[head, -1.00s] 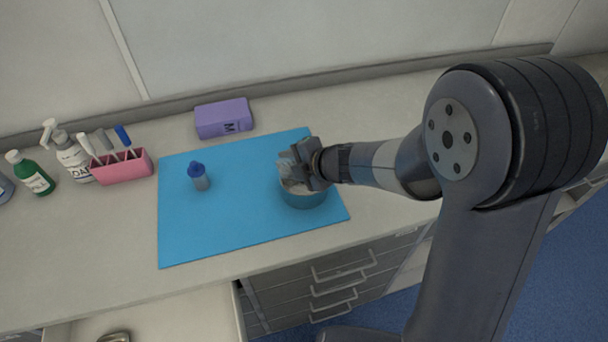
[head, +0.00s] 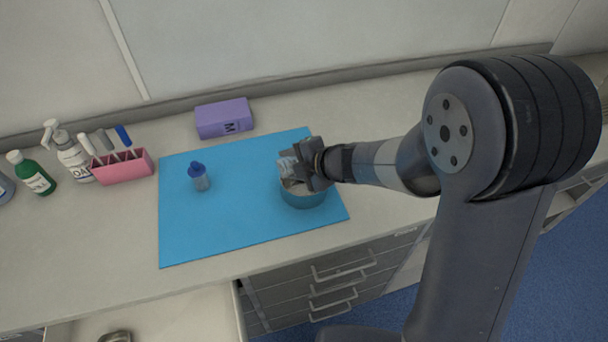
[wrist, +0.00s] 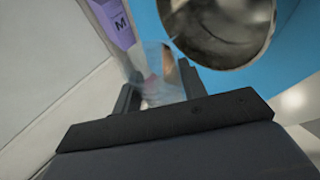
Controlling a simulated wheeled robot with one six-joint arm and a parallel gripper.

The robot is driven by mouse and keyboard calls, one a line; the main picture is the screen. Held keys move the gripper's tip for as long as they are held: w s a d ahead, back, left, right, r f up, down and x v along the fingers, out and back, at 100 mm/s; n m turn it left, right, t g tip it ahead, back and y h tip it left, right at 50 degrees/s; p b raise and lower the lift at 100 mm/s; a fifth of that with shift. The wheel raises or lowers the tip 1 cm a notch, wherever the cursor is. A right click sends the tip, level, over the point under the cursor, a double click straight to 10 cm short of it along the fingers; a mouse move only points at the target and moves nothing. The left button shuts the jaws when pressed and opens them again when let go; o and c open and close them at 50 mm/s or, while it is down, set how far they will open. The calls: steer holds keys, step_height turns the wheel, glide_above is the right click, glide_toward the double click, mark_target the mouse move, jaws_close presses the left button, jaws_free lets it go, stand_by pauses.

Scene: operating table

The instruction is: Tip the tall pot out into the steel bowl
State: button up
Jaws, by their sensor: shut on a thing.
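My gripper (head: 299,164) is shut on the tall pot (head: 286,166), a small clear vessel, and holds it over the far left part of the steel bowl (head: 305,199). The bowl stands on the right part of the blue mat (head: 235,225). In the wrist view the see-through pot (wrist: 163,72) sits between the two dark fingers (wrist: 160,90), with something pale and pinkish showing through it. The bowl's shiny inside (wrist: 222,30) shows beside it. The pot looks tilted, but its mouth is not clear and I cannot tell how much is in it.
A purple box (head: 224,118) lies behind the mat. A pink holder with pens (head: 124,167), a white pump bottle (head: 72,158) and a green bottle (head: 36,177) stand at the left. The mat's middle is clear.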

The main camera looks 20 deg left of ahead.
stand_by(0.7)
steer(key=shift+f+m+y, duration=0.1)
steer(key=shift+m+y, duration=0.2)
steer(key=shift+y, duration=0.1)
stand_by(0.5)
